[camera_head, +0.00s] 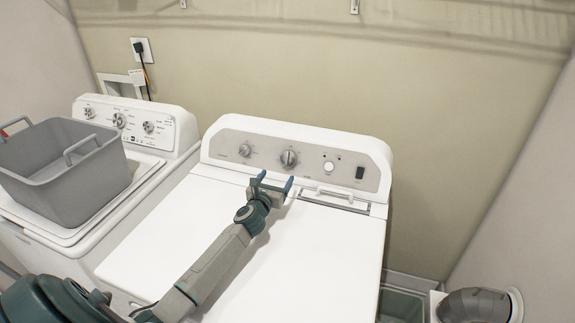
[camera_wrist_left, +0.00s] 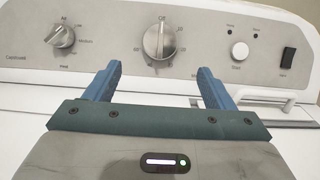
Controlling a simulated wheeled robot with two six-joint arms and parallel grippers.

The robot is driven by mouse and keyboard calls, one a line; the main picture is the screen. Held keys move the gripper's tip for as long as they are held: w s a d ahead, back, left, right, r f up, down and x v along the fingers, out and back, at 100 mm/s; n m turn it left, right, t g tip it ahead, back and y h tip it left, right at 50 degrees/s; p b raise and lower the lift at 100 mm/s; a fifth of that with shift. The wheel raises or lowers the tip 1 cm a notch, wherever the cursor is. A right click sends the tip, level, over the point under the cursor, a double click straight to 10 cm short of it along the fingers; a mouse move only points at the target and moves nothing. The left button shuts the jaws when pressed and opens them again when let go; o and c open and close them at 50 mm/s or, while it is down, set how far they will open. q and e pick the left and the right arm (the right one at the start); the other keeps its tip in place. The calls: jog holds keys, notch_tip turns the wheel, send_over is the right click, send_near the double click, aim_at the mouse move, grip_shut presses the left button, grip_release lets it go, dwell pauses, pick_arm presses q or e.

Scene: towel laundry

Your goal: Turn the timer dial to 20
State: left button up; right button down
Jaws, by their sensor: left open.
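The timer dial (camera_head: 289,158) is the larger round knob in the middle of the dryer's grey control panel (camera_head: 325,165). In the left wrist view the dial (camera_wrist_left: 159,42) has a raised grip bar that stands nearly upright, with its top near the "Off" mark. The scale around it is too small to read fully. My left gripper (camera_head: 274,182) is open and empty, just in front of and below the dial, apart from it. Its two blue fingers (camera_wrist_left: 158,82) sit to either side of the dial's line in the wrist view. My right gripper is not in view.
A smaller knob (camera_head: 244,150) is left of the dial, with a round start button (camera_head: 328,167) and a dark switch (camera_head: 360,173) to its right. A handle (camera_head: 335,195) lies below the panel. A grey basket (camera_head: 62,168) sits on the washer at left.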

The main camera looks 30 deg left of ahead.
aim_at(286, 161)
pick_arm(q)
jog(key=x, duration=0.9)
jog(key=shift+d+r, duration=0.1)
jog(key=shift+w+r+b, duration=0.1)
jog(key=shift+w+b, duration=0.2)
jog(key=shift+w, duration=0.05)
jog(key=shift+r, duration=0.1)
